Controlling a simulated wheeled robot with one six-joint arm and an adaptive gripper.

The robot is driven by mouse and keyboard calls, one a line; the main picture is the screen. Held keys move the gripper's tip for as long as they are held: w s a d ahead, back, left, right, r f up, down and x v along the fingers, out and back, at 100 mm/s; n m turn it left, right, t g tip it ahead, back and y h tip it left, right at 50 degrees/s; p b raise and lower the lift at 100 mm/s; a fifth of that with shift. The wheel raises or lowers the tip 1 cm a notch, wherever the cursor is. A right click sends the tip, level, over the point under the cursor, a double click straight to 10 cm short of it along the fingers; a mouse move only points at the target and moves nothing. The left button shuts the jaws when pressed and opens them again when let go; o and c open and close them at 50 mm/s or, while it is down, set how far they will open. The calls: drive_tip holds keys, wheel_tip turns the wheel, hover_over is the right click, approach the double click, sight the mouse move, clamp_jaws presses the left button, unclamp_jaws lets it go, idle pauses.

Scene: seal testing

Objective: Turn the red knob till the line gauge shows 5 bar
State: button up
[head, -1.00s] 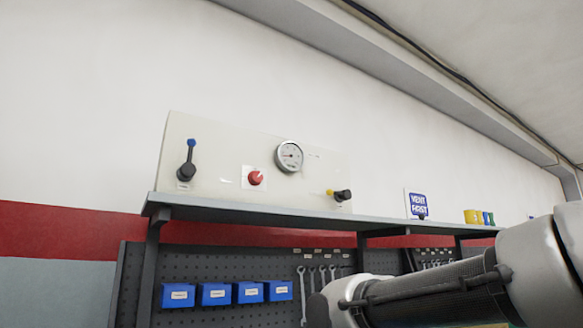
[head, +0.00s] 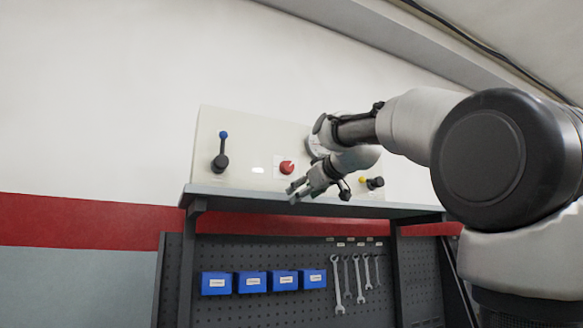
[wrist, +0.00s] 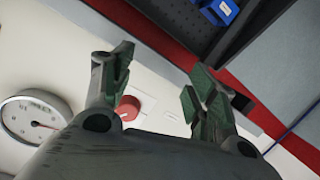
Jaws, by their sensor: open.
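The red knob (head: 287,168) is on the pale panel (head: 240,150) above the shelf. It also shows in the wrist view (wrist: 127,108), beyond my left finger and partly hidden behind it. The round line gauge (head: 318,146) is largely hidden by my arm in the head view. My gripper (head: 293,190) is open and empty, in front of the panel, just below and right of the knob. Its fingers (wrist: 155,82) are spread wide in the wrist view.
A blue-tipped black lever (head: 220,154) is left of the knob. A yellow-tipped black lever (head: 372,182) is to the right, close to my wrist. The shelf edge (head: 250,198) runs under the panel. Blue bins (head: 249,282) and wrenches (head: 338,285) hang below.

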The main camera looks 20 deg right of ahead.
sight(290, 166)
wheel_tip(290, 166, up, 9)
drive_tip(key=s+n+t, duration=0.1)
drive_tip(key=n+t, duration=0.2)
drive_tip(key=shift+n, duration=0.4)
drive_tip(key=w, duration=0.5)
drive_tip(key=w+a, duration=0.1)
drive_tip(key=w, duration=0.2)
drive_tip(key=shift+s, duration=0.1)
drive_tip(key=shift+c, duration=0.2)
drive_tip(key=c, duration=1)
